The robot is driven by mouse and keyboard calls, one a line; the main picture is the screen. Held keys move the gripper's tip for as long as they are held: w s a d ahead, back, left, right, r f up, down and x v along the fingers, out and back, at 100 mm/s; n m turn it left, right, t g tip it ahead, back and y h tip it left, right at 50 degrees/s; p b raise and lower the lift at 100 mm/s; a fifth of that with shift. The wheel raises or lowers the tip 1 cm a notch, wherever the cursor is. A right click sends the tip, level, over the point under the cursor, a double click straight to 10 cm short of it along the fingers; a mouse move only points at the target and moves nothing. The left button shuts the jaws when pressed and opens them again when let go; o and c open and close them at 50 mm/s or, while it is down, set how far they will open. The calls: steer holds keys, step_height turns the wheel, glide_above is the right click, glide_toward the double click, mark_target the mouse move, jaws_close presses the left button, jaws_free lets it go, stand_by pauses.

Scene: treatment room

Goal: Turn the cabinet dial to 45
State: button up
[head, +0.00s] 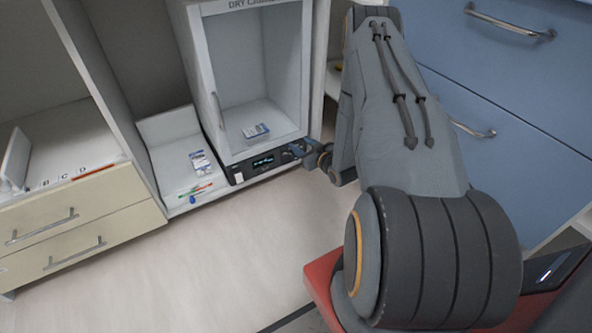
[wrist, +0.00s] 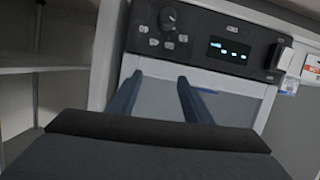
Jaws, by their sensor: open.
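The dry cabinet (head: 222,75) has a glass door and a dark control panel (head: 240,175) along its bottom edge. The display's text is too small to read. My gripper (head: 299,150) is at the panel's right end in the head view, where it hides the dial. In the wrist view my gripper (wrist: 160,77) is open and empty, its fingertips apart from the dial.
A small box (head: 256,131) sits inside the cabinet. Left of it, a shelf holds another box (head: 200,162) and pens (head: 195,190). Blue drawers (head: 510,80) stand at the right and cream drawers (head: 70,230) at the left. The floor (head: 220,260) in front is clear.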

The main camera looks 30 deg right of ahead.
mark_target(297, 159)
steer(key=s+f+t+b, duration=0.35)
steer(key=f+b, duration=0.25)
steer(key=f, duration=0.5)
steer(key=shift+m, duration=0.4)
steer(key=w+b, duration=0.1)
steer(key=w, duration=0.1)
steer(key=w+b, duration=0.1)
steer(key=w, duration=0.1)
steer(key=w+b, duration=0.1)
steer(key=w, duration=0.2)
steer(key=shift+w+d+f, duration=0.1)
steer(key=shift+d+f, duration=0.1)
steer(key=shift+d, duration=0.05)
steer(key=c, duration=1.1)
